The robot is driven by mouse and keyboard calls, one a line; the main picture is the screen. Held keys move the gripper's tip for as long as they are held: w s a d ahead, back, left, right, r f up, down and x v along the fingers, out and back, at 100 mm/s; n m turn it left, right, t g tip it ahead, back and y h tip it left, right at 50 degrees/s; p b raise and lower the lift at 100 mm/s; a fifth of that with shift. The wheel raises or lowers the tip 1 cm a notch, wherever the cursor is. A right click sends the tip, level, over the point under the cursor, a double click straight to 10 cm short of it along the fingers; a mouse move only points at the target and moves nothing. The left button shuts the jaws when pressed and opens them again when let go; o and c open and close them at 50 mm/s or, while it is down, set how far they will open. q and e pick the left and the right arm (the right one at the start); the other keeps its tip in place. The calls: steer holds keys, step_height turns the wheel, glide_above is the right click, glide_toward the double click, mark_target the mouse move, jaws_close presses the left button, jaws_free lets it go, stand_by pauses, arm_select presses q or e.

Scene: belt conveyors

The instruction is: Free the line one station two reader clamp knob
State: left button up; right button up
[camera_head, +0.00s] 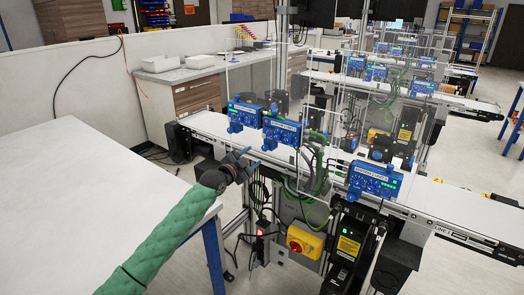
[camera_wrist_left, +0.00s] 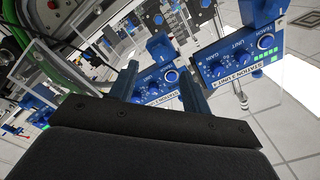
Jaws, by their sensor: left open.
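Blue reader units with dials stand along the line one conveyor: a far one (camera_head: 243,113), a middle one (camera_head: 282,131) and a near one (camera_head: 376,181). Each has a blue knob low on its left; the middle knob (camera_head: 269,144) is just beyond my left gripper (camera_head: 251,158). My left gripper is open and empty, in front of the conveyor edge. In the left wrist view, inverted, one unit (camera_wrist_left: 155,88) and its knob (camera_wrist_left: 160,47) appear between and beyond the fingers (camera_wrist_left: 160,68). My right gripper is out of view.
A white table (camera_head: 75,175) fills the left side. Clear panels (camera_head: 330,105) stand behind the units. Cables hang below the conveyor, beside a yellow box with a red switch (camera_head: 305,241). A cabinet (camera_head: 195,90) stands behind.

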mark_target(264, 149)
arm_select(q)
steer(key=shift+p+x, duration=1.35)
steer(key=shift+x, duration=2.35)
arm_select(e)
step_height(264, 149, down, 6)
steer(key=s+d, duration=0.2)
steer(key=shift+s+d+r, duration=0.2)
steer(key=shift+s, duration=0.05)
arm_select(q)
steer(key=c, duration=1)
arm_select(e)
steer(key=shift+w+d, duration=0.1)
